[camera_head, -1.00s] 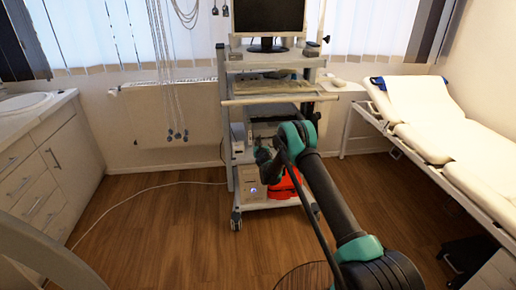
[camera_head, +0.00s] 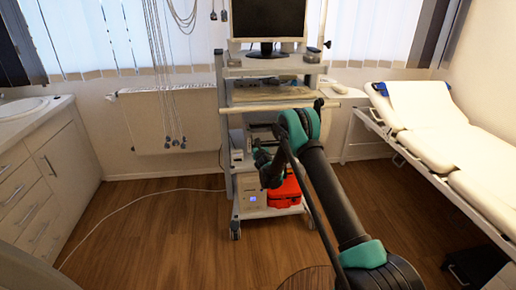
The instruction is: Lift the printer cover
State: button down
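A white medical cart (camera_head: 233,152) stands ahead with a monitor on top and several shelves. A grey and dark device (camera_head: 261,132) sits on its middle shelf. It may be the printer, but I cannot tell for sure, and no cover can be made out. My arm reaches in from the lower right and bends down in front of the cart. My gripper (camera_head: 262,158) is at the arm's far end, small and partly hidden by my own links, just below that device in the picture. Its fingers cannot be made out, nor whether it touches anything.
A beige box (camera_head: 256,196) with a lit display and a red case (camera_head: 285,192) are on the low shelf. A cream examination couch (camera_head: 430,145) stands right, cabinets with a sink (camera_head: 50,170) left. A cable (camera_head: 125,207) lies on the floor. Floor left of the cart is otherwise clear.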

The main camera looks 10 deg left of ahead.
jog(key=shift+w+a+r, duration=0.15)
jog(key=shift+w+r, duration=0.35)
jog(key=shift+r, duration=1.35)
jog(key=shift+w+a+r, duration=0.15)
jog(key=shift+w+r, duration=0.3)
jog(key=shift+r, duration=1.45)
jog(key=shift+w+a+r, duration=0.15)
jog(key=shift+w+r, duration=0.35)
jog(key=shift+r, duration=1.35)
